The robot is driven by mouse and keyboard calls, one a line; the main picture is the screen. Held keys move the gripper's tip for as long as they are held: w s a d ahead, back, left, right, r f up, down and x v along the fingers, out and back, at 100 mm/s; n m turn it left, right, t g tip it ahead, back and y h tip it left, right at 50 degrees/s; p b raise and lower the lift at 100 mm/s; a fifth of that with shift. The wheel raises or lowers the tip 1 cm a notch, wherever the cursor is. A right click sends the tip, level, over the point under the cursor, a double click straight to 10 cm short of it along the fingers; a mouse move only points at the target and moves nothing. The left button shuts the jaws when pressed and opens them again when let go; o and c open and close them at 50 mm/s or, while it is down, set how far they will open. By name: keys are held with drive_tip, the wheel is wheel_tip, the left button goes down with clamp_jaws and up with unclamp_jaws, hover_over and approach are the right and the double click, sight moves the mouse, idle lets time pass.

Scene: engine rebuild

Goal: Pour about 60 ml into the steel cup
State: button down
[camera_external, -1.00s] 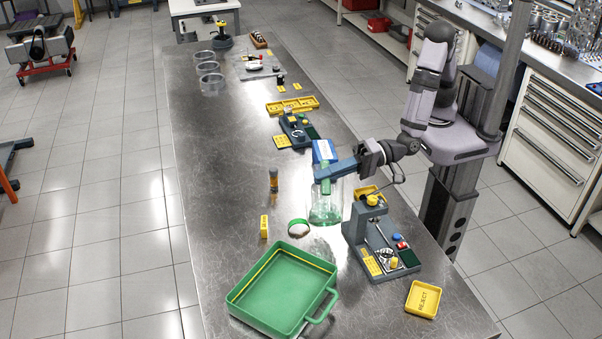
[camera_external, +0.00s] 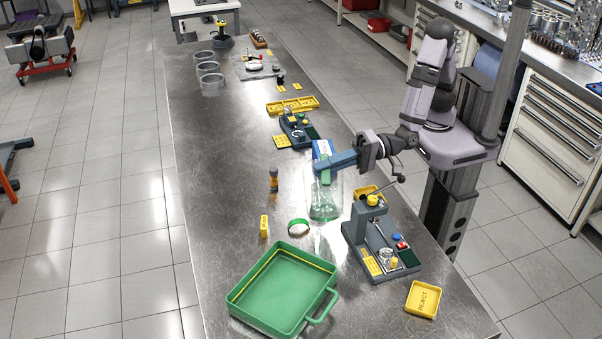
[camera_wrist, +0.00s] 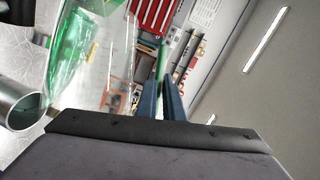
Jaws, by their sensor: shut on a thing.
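A clear jug (camera_external: 334,198) with green liquid low inside hangs in my gripper (camera_external: 324,171) over the steel table, by the right edge. My gripper is shut on its green handle, which shows between the blue fingers in the wrist view (camera_wrist: 160,88). The jug also fills the upper left of the wrist view (camera_wrist: 85,50). A shiny metal cylinder with an open mouth, apparently the steel cup (camera_wrist: 22,108), is at the left of the wrist view, beside the jug. In the external view I cannot make out the cup clearly. No falling stream is visible.
A grey fixture (camera_external: 357,230) stands close to the jug's right. A green tray (camera_external: 285,290), a round green-rimmed dish (camera_external: 299,226), a small dark-topped bottle (camera_external: 273,180) and a yellow block (camera_external: 264,226) lie nearby. A yellow reject tray (camera_external: 423,298) sits at the front right.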

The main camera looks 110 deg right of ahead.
drive_tip(key=shift+s+d+r+b, duration=0.15)
drive_tip(key=shift+d+r+b, duration=0.1)
drive_tip(key=shift+d+b, duration=0.3)
idle(0.9)
drive_tip(key=shift+r+m+b, duration=0.2)
drive_tip(key=shift+m+b, duration=0.15)
drive_tip(key=shift+m, duration=0.05)
idle(0.4)
